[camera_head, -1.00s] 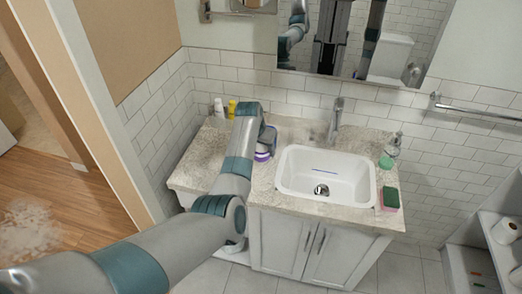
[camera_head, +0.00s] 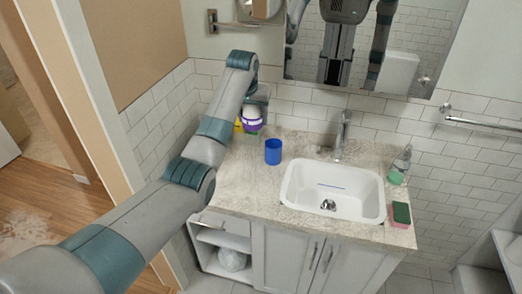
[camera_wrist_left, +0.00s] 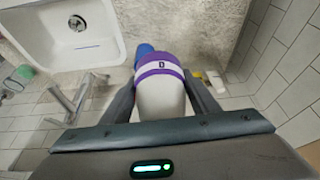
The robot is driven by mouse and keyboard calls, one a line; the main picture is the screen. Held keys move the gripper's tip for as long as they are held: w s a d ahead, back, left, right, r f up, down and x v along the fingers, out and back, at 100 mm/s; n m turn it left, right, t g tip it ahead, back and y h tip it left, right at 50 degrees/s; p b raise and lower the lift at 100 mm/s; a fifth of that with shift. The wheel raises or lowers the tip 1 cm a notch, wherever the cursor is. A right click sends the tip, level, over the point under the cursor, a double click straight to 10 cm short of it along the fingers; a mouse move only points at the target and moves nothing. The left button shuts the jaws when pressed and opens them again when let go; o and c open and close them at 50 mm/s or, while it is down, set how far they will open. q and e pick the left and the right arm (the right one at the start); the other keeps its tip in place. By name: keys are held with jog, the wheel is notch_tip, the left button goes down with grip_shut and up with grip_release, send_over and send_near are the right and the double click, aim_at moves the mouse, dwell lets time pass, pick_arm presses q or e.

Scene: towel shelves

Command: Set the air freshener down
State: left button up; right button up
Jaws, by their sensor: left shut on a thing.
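The air freshener (camera_head: 252,117), white with purple bands, is in my left gripper (camera_head: 256,98) over the back left of the counter. In the left wrist view, the air freshener (camera_wrist_left: 160,92) sits between the two dark fingers of my left gripper (camera_wrist_left: 162,100), which are shut on it. It looks lifted off the counter, but the gap beneath it is hard to judge. The counter (camera_head: 240,172) has a clear stretch left of the sink. My right gripper is not in view.
A blue cup (camera_head: 273,151) stands on the counter just in front of the air freshener. A yellow bottle (camera_head: 238,126) is partly hidden behind my arm. The sink (camera_head: 305,190), a soap bottle (camera_head: 400,166) and a sponge (camera_head: 401,213) are to the right. A tiled wall and mirror stand behind.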

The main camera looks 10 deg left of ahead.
aim_at(254, 111)
pick_arm(q)
jog(key=s+r, duration=0.1)
jog(key=s+r+b, duration=0.1)
jog(key=d+r+b, duration=0.1)
jog(key=r, duration=0.1)
jog(key=shift+s+d+r, duration=0.1)
jog(key=shift+s, duration=0.3)
jog(key=s+d+f+b, duration=0.1)
jog(key=s+f+b, duration=0.3)
jog(key=s, duration=0.9)
jog(key=s+d+f+b, duration=0.1)
jog(key=s+f+b, duration=0.3)
jog(key=s+f, duration=0.4)
jog(key=s, duration=0.6)
jog(key=shift+s+f, duration=0.25)
jog(key=shift+f, duration=0.05)
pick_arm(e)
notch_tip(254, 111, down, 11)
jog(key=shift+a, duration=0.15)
pick_arm(q)
jog(key=shift+d, duration=0.15)
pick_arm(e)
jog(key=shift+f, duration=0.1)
